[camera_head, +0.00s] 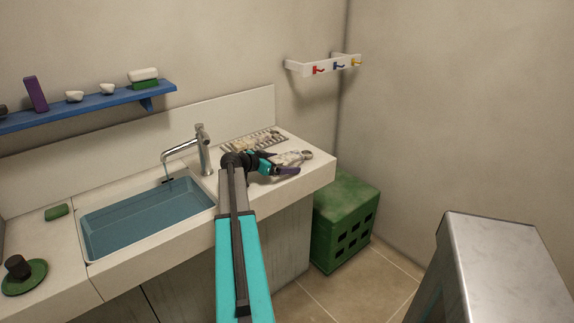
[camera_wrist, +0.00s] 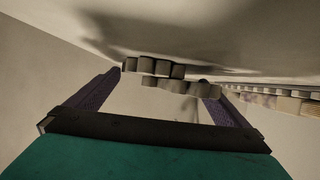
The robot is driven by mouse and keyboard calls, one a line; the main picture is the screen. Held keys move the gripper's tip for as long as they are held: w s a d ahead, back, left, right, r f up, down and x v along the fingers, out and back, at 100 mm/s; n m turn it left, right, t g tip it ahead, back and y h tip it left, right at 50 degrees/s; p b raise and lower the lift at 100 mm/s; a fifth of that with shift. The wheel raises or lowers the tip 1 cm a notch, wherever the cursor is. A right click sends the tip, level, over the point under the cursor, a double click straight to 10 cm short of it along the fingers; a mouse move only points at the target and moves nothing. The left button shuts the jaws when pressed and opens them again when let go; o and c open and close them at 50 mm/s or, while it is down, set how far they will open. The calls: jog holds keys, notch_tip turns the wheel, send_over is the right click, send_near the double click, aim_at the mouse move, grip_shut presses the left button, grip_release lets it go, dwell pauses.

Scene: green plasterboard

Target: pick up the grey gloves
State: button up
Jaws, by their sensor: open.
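The grey gloves (camera_head: 293,157) lie as a pale, crumpled shape on the right end of the white counter (camera_head: 318,170). In the wrist view their blunt grey fingers (camera_wrist: 155,67) show in two rows, just beyond and between my fingertips. My gripper (camera_head: 285,166) is low over the counter at the gloves, with its purple fingers spread. In the wrist view my gripper (camera_wrist: 165,84) is open, one finger on each side of the gloves. I cannot tell whether the fingers touch them. Part of the gloves is hidden by my gripper in the head view.
A drying rack (camera_head: 254,140) lies behind my gripper, close to the gloves. The tap (camera_head: 203,150) and the water-filled sink (camera_head: 150,217) are to the left. A green crate (camera_head: 345,220) stands below the counter's right end. A hook rail (camera_head: 325,66) is on the wall.

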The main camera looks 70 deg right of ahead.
jog(key=shift+c, duration=0.4)
jog(key=c, duration=0.9)
jog(key=shift+r, duration=0.15)
jog(key=shift+r+b, duration=0.55)
jog(key=shift+r, duration=0.9)
jog(key=shift+s+a+r, duration=0.15)
jog(key=shift+s+a, duration=0.1)
jog(key=s+a+b, duration=0.1)
jog(key=s+a, duration=0.2)
jog(key=s, duration=0.1)
jog(key=s+a+r+b, duration=0.1)
jog(key=s+a, duration=0.2)
jog(key=s, duration=0.1)
jog(key=s+a, duration=0.3)
jog(key=s, duration=0.1)
jog(key=shift+a+r+b, duration=0.25)
jog(key=shift+a+b, duration=0.05)
jog(key=shift+b, duration=0.1)
jog(key=shift+s, duration=0.1)
